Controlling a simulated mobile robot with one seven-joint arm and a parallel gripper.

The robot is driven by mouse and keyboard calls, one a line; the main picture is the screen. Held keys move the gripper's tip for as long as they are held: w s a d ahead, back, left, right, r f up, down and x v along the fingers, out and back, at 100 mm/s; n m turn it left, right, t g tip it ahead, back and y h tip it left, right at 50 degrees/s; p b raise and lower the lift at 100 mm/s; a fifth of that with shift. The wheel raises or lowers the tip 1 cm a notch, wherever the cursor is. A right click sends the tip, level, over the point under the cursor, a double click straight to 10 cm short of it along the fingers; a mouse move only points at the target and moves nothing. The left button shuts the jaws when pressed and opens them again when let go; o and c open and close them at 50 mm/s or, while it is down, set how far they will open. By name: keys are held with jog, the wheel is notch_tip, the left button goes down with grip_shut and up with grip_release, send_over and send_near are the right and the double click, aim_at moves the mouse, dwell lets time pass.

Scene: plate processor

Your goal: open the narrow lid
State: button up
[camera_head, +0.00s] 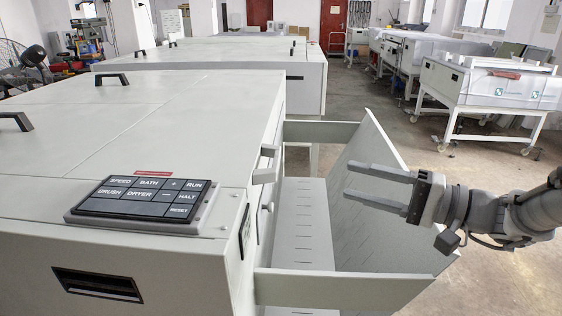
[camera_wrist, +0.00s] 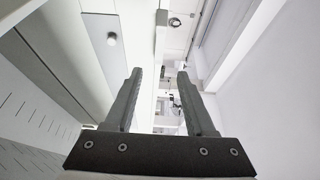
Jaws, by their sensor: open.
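The plate processor (camera_head: 150,250) is a long pale grey machine filling the left of the head view. Its flat top is split by seams into panels. Black handles stand on it, one at the back (camera_head: 113,79) and one at the left edge (camera_head: 17,120). I cannot tell for sure which panel is the narrow lid; the top panels look flat and shut. My gripper (camera_head: 347,180) is open and empty to the right of the processor, fingers pointing left toward it. The wrist view also shows my gripper (camera_wrist: 160,75) with nothing between its fingers.
A sloped pale tray (camera_head: 385,215) juts from the processor's right side, beneath my gripper. A grey handle (camera_head: 265,166) sticks out of that side. A button panel (camera_head: 143,198) lies on top. A similar machine (camera_head: 310,85) stands behind.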

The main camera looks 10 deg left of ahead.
aim_at(279, 163)
jog(key=b+x, duration=0.2)
jog(key=x, duration=1.4)
jog(key=shift+a, duration=0.2)
grip_shut()
jog(key=shift+r, duration=0.1)
dwell(0.5)
